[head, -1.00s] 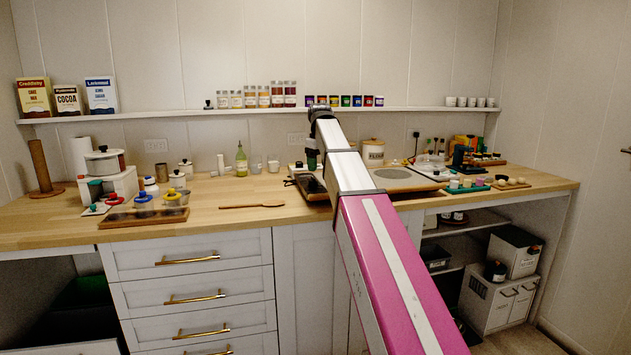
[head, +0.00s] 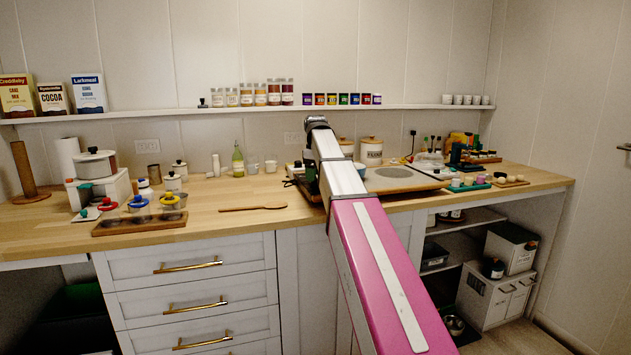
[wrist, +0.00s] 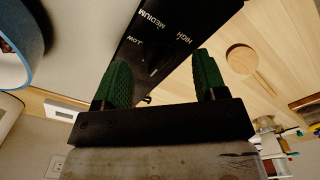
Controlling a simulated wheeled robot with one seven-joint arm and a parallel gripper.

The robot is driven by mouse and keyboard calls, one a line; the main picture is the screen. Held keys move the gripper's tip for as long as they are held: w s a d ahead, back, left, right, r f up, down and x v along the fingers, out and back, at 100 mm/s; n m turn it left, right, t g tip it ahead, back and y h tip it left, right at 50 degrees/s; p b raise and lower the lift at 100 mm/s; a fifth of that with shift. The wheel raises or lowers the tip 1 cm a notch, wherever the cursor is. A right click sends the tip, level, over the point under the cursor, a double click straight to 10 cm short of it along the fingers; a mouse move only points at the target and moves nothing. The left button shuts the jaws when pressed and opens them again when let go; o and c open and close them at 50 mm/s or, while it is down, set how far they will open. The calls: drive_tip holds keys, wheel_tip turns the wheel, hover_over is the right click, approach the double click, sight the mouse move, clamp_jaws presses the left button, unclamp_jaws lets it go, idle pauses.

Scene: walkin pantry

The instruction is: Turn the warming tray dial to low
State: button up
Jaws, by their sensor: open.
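The warming tray shows in the wrist view as a black control panel (wrist: 165,38) with white LOW, MEDIUM and HIGH lettering. Its dark edge (head: 311,190) shows beside my arm in the head view. My gripper (wrist: 163,75) has two green ribbed fingers, spread apart with nothing held between them. The panel's lettering lies beyond the fingertips, with LOW nearer the left finger and HIGH nearer the right. A thin pale mark shows on the panel between the fingers. I cannot make out the dial's shape or its exact setting.
A wooden spoon (head: 253,207) lies on the counter left of the tray; it also shows in the wrist view (wrist: 242,60). A green bottle (head: 238,160) and cups stand behind it. A blue-rimmed round thing (wrist: 18,40) is near the left finger. The shelf (head: 420,106) runs above.

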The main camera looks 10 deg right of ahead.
drive_tip(key=shift+f, duration=1.25)
drive_tip(key=c, duration=0.9)
drive_tip(key=shift+m, duration=0.4)
drive_tip(key=m, duration=0.6)
drive_tip(key=shift+m, duration=0.3)
drive_tip(key=m, duration=0.6)
drive_tip(key=shift+m, duration=0.3)
